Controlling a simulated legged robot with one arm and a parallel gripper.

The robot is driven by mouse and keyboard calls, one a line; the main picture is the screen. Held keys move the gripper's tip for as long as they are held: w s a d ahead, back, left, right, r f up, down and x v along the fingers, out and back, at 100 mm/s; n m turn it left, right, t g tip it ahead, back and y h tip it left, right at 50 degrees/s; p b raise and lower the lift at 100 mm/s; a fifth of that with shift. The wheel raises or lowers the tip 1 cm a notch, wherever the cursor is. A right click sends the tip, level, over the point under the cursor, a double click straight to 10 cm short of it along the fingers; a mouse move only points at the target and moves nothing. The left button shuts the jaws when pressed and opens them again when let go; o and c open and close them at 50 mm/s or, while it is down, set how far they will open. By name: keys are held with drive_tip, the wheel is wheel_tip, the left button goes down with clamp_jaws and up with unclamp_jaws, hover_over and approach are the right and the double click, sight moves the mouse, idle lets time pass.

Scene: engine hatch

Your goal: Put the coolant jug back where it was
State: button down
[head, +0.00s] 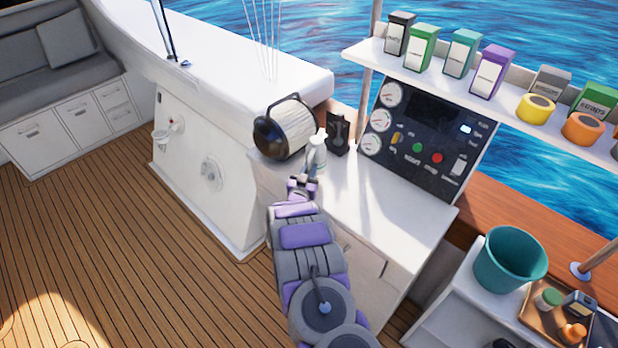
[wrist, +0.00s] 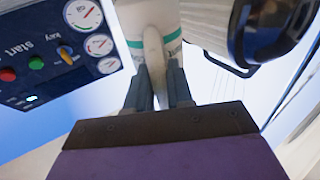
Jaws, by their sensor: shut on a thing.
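The coolant jug is a white bottle with green bands. It shows in the head view (head: 316,155) above the white counter, beyond my gripper (head: 304,184). In the wrist view the jug (wrist: 151,20) is at the top centre, with its pale handle between the fingers. My gripper (wrist: 160,92) is shut on that handle. The jug looks roughly upright in the head view. I cannot tell whether its base touches the counter.
A black-and-white cylindrical unit (head: 285,127) stands just left of the jug. A small black object (head: 338,132) is close behind it to the right. The gauge panel (head: 425,135) rises at the right. The counter's front (head: 390,222) is clear.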

drive_tip(key=shift+w+f, duration=0.1)
drive_tip(key=shift+w, duration=0.2)
wheel_tip(320, 180, down, 3)
drive_tip(key=shift+f+b, duration=0.15)
drive_tip(key=shift+b, duration=0.5)
drive_tip(key=c, duration=1)
unclamp_jaws()
drive_tip(key=shift+s, duration=0.1)
drive_tip(key=s+a+p, duration=0.2)
drive_tip(key=s, duration=0.9)
drive_tip(key=shift+s+f, duration=0.15)
drive_tip(key=shift+s, duration=0.2)
drive_tip(key=shift+a, duration=0.1)
